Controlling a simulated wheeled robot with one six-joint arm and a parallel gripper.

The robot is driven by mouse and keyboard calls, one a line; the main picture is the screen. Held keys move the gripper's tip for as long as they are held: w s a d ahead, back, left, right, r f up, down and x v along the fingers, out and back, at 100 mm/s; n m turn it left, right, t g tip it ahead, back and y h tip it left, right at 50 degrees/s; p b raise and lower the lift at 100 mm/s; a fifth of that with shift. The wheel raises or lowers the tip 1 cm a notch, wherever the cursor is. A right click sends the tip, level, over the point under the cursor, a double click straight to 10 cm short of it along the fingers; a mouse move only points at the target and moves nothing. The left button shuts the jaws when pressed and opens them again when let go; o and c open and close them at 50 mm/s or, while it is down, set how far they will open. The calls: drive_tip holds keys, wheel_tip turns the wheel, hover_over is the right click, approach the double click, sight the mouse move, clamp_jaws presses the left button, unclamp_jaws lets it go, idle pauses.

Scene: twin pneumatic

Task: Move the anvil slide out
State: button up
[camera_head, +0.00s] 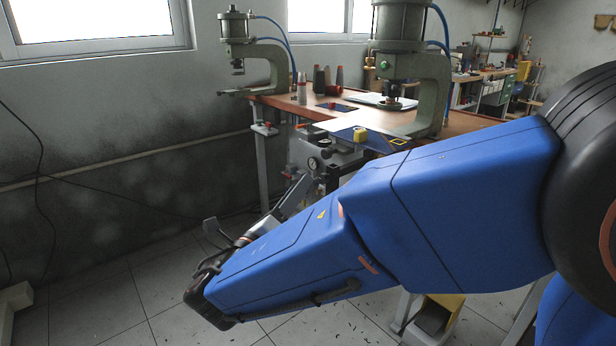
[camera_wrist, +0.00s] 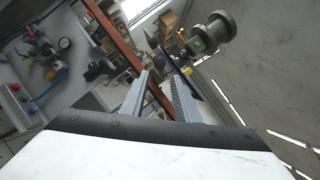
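Two green pneumatic presses stand at the worktable in the head view, a left press (camera_head: 265,52) and a nearer right press (camera_head: 432,72). One green press (camera_wrist: 210,36) also shows in the wrist view. I cannot pick out the anvil slide with certainty. A dark fitting (camera_wrist: 97,70) sits by the table edge in the wrist view. My gripper (camera_wrist: 158,76) has its two grey fingers apart, with no object held between them. It points toward the table edge. In the head view my blue arm hides part of the table's front and underside.
A pressure gauge (camera_head: 312,163) is mounted below the tabletop; it also shows in the wrist view (camera_wrist: 65,43). The tiled floor (camera_head: 105,300) at left is largely clear.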

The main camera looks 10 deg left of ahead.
drive_tip(key=shift+v, duration=1.85)
drive_tip(key=w+d+f+m+g+h, duration=0.25)
drive_tip(key=d+m+g, duration=0.45)
drive_tip(key=d, duration=0.9)
drive_tip(key=w+d+f+m+g+h, duration=0.25)
drive_tip(key=d+m+g, duration=0.4)
drive_tip(key=d, duration=1.05)
drive_tip(key=s+d+f+m+g+y, duration=0.4)
drive_tip(key=s+d+f+m+y, duration=0.3)
drive_tip(key=s+d+m, duration=0.75)
drive_tip(key=s+m+y, duration=0.1)
drive_tip(key=m, duration=0.3)
drive_tip(key=s+a+f+m+t+y, duration=0.1)
drive_tip(key=s+m, duration=0.1)
drive_tip(key=m, duration=0.3)
drive_tip(key=s+a+m+t+y, duration=0.1)
drive_tip(key=s+m+y, duration=0.1)
drive_tip(key=m, duration=0.3)
drive_tip(key=shift+a+f, duration=0.2)
drive_tip(key=shift+f, duration=0.2)
